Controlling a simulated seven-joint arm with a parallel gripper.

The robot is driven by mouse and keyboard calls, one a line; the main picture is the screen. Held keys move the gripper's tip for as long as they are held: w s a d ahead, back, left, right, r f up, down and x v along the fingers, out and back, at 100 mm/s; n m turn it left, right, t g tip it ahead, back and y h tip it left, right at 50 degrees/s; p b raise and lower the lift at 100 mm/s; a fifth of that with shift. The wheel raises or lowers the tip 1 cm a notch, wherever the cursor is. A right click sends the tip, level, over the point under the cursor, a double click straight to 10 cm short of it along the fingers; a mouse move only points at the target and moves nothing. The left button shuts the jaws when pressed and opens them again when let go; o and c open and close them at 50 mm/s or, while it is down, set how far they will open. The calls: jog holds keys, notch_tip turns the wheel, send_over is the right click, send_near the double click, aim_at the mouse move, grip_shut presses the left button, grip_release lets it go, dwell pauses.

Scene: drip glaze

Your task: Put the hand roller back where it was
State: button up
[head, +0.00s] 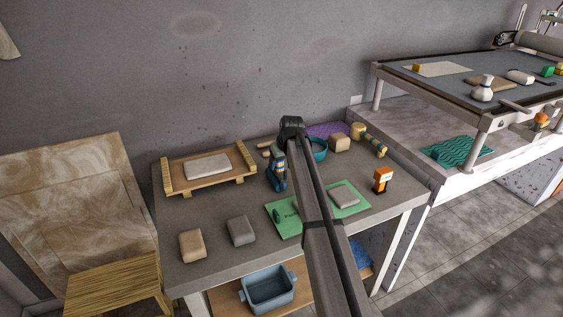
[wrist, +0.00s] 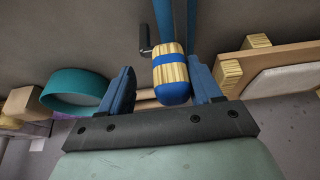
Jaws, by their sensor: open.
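The hand roller seems to be the tool with a light wooden handle, blue band and blue end, seen in the wrist view (wrist: 170,72). Blue rods and a small dark part show beyond it. My gripper (wrist: 165,88) is open with its blue fingers on either side of the handle; a gap shows at the left finger, contact at the right is unclear.
A wooden tray (head: 166,179) with a pale slab stands left of my gripper. A teal bowl (head: 320,150) is close on its right. Clay blocks (head: 241,231) lie at the front left. An orange tool (head: 381,180) stands at the right. Bare tabletop shows in front of the tray.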

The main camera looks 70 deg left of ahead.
jog(key=shift+d+f, duration=0.15)
jog(key=shift+f, duration=0.25)
jog(key=shift+r, duration=0.2)
jog(key=v, duration=1.3)
jog(key=shift+a+r, duration=0.15)
jog(key=shift+a, duration=0.25)
